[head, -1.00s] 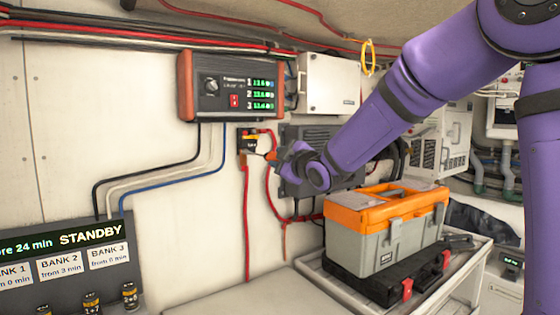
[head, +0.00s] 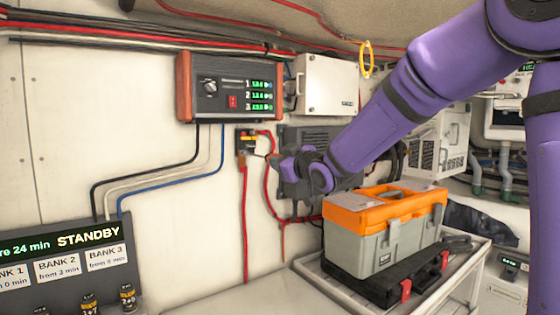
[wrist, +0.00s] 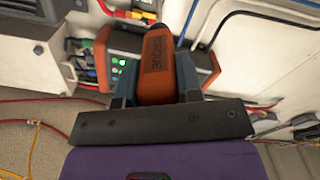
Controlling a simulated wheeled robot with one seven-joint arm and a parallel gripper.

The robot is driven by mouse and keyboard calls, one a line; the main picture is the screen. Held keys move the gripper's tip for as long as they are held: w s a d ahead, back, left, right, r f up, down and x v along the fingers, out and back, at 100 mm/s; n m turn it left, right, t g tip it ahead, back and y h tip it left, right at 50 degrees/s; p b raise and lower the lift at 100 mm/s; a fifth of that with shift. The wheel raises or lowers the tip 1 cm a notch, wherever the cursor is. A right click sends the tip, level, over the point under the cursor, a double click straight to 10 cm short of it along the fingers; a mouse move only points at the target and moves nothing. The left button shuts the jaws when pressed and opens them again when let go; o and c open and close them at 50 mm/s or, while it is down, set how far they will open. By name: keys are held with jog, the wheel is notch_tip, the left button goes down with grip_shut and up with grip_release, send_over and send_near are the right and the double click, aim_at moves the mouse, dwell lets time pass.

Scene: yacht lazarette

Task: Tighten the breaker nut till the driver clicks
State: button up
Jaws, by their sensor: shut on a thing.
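The breaker (head: 247,141) is a small black block with a yellow part, on the white wall below the charger panel, with red cables at it. My gripper (head: 279,163) is just right of the breaker, with a small gap between them in the head view. In the wrist view my gripper (wrist: 157,85) is shut on the driver (wrist: 157,65), which has an orange and dark handle with partly readable lettering. The driver's tip is hidden in the wrist view and too small to make out in the head view. I cannot see the nut.
The charger panel (head: 228,86) with green readouts hangs above the breaker, beside a white box (head: 328,84). An orange and grey toolbox (head: 384,228) stands on a black case (head: 388,281) below my arm. A STANDBY display (head: 65,243) is at lower left.

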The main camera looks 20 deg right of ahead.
jog(key=shift+s+d, duration=0.1)
jog(key=shift+s, duration=0.1)
jog(key=shift+v, duration=2.45)
